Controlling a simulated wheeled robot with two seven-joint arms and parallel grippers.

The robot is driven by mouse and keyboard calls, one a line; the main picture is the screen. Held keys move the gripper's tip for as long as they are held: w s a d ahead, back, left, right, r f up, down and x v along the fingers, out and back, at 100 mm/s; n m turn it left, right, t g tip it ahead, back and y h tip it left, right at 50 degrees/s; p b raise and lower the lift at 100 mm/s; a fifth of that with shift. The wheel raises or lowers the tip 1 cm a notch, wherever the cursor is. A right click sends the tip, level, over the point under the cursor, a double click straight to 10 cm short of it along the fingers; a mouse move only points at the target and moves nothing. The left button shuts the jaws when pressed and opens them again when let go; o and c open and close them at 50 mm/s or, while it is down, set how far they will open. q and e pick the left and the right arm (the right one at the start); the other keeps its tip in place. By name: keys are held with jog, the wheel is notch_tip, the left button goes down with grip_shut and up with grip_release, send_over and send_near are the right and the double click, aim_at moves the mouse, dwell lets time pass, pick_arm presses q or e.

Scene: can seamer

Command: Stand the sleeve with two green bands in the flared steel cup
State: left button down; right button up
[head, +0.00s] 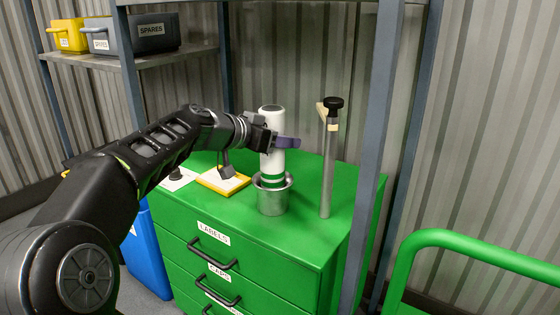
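The white sleeve (271,160) stands upright at the flared steel cup (273,201) on the green cabinet top. Its green bands show just above the cup's rim. Its lower end is hidden by the cup wall, so I cannot tell how deep it sits. My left gripper (280,142) reaches in from the left at the sleeve's middle. The gripper looks shut on the sleeve, though the far finger is hidden. My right gripper is not in view.
A steel post (328,170) with a black knob stands right of the cup. A yellow-edged tray (222,182) lies to the left, partly behind my arm. A blue shelf upright (375,150) rises at the cabinet's right. A green rail (470,240) is at the far right.

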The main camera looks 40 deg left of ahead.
aim_at(280, 158)
pick_arm(q)
notch_tip(280, 158, down, 5)
jog(key=shift+f+b, duration=0.1)
jog(key=shift+b, duration=1.15)
jog(key=c, duration=0.6)
grip_release()
